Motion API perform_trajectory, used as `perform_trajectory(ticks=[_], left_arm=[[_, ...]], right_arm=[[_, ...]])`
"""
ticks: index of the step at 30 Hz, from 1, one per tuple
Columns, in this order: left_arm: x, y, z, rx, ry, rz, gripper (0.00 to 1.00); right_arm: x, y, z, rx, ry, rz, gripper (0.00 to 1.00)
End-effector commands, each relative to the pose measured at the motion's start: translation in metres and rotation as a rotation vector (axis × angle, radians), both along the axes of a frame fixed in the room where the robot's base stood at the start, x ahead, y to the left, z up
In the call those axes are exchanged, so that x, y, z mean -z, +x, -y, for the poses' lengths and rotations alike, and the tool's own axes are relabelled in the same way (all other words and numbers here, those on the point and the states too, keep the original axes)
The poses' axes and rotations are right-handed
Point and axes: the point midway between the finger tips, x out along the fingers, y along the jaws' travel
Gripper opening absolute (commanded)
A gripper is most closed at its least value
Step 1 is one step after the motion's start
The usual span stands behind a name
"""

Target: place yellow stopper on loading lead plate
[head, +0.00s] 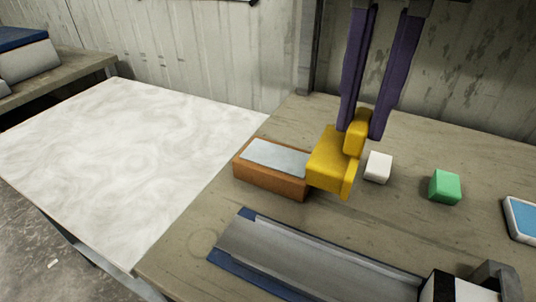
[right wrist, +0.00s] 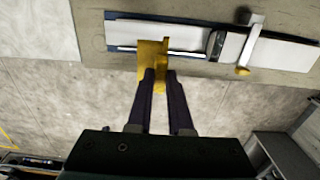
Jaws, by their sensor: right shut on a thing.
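The yellow stopper (head: 328,160) is a blocky piece with a flange and a raised grip. My right gripper (head: 360,128) has its purple fingers shut on the grip, in the head view and in the right wrist view (right wrist: 160,74). The stopper also shows between the fingertips there (right wrist: 150,55). A flat grey plate (head: 275,157), which looks like the lead plate, lies on a brown block (head: 270,183). The stopper is at the right end of this block and overlaps its edge in the picture; I cannot tell whether they touch. My left gripper is not in view.
A grey channel (head: 310,262) on a blue base lies in front. A white cube (head: 377,167), a green block (head: 445,187) and a blue-topped tray (head: 522,218) sit to the right. A white marbled table (head: 120,160) adjoins on the left and is clear.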

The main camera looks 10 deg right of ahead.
Motion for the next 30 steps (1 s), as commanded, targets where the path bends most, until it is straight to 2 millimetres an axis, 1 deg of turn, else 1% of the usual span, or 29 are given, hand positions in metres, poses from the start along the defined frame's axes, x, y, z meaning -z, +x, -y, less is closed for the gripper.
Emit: perform_trajectory(ticks=[5, 9, 12, 15, 18, 22, 27, 30], left_arm=[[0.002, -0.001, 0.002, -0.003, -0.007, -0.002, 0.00], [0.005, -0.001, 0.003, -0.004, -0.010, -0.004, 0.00], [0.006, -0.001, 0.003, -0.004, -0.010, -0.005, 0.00], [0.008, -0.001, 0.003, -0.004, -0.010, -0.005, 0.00], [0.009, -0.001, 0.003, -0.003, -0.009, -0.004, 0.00], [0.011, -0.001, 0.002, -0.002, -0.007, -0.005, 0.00], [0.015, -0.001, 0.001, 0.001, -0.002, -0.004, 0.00], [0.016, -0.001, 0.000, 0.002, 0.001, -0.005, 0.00]], right_arm=[[0.045, -0.002, 0.001, 0.002, -0.003, -0.009, 0.00], [0.087, -0.002, 0.001, 0.001, -0.003, -0.008, 0.00], [0.114, -0.002, 0.001, 0.001, -0.004, -0.007, 0.00], [0.135, -0.002, 0.000, 0.001, -0.004, -0.005, 0.00], [0.148, -0.001, 0.000, -0.001, -0.001, -0.003, 0.00], [0.159, -0.001, 0.000, -0.001, -0.003, -0.003, 0.00], [0.186, -0.001, 0.000, 0.000, -0.003, -0.004, 0.00], [0.195, -0.001, 0.000, -0.001, -0.002, -0.002, 0.00]])
